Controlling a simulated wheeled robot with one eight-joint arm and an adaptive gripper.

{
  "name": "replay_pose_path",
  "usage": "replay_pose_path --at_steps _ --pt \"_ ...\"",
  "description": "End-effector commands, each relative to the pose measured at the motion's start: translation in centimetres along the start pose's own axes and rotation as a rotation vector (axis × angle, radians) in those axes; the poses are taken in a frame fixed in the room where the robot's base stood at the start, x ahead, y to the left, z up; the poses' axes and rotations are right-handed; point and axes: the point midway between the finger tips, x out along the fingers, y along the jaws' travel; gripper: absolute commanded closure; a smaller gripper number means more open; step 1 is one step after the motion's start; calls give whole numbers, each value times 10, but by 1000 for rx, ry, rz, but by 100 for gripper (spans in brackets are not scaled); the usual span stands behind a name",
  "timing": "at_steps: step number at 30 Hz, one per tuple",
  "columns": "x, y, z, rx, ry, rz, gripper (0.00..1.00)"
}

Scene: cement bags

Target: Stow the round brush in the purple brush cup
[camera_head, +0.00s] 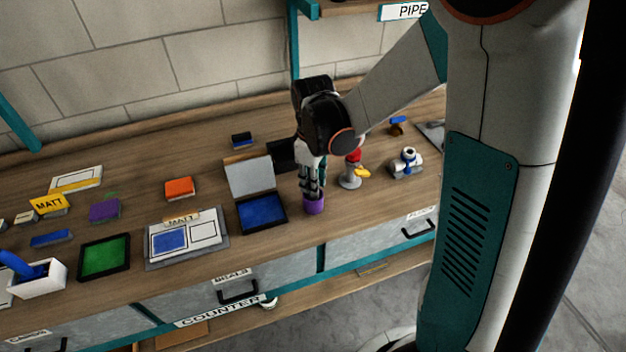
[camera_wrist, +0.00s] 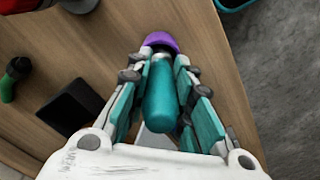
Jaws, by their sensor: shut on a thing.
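The purple brush cup (camera_head: 314,207) stands on the wooden counter near its front edge, right of the open blue ink pad. My gripper (camera_head: 312,186) points down directly over the cup, its fingertips at the cup's rim. In the wrist view the round brush (camera_wrist: 162,95) shows as a thick teal handle between my fingers, which are shut on it. The purple cup (camera_wrist: 160,41) is just beyond the fingertips, in line with the handle. The brush's far end is hidden, so I cannot tell how deep it sits in the cup.
The open blue ink pad (camera_head: 262,211) lies close left of the cup. A red-topped stamp on a grey stand (camera_head: 350,178) and a white-and-blue device (camera_head: 406,163) stand to the right. The counter (camera_head: 345,215) is bare just right of the cup.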

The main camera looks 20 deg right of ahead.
Motion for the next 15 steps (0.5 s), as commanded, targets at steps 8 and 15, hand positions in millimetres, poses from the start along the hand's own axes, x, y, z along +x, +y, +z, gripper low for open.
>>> replay_pose_path --at_steps 8,15 --pt "3 0 0 0 0 0 100" --pt "6 0 0 0 0 0 100"
